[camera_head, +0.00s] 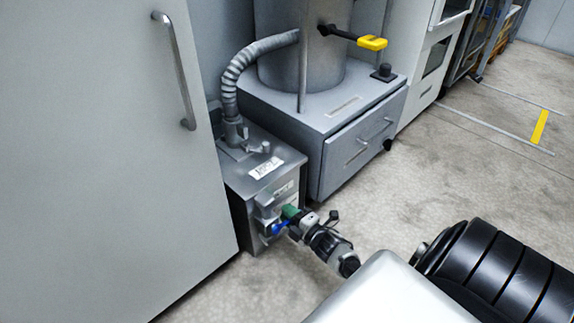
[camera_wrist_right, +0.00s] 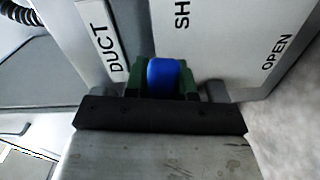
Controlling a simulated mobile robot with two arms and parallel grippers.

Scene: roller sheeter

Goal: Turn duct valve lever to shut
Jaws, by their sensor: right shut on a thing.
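The duct valve lever has a blue handle (camera_head: 279,228) on the front of a small grey metal box (camera_head: 238,184) in the head view. My right gripper (camera_head: 288,217) reaches the box's front from the right and is shut on the blue lever. In the right wrist view the blue handle (camera_wrist_right: 166,77) sits between the green fingertips of my gripper (camera_wrist_right: 163,80). A panel (camera_wrist_right: 215,40) behind it carries the words "DUCT", "OPEN" and a partly cut-off "SH". The lever's pivot is hidden. My left gripper is not in view.
A yellow-handled lever (camera_head: 372,43) sticks out of the cylinder. A large grey cabinet (camera_head: 100,150) stands close on the left. The floor (camera_head: 450,175) at right is clear.

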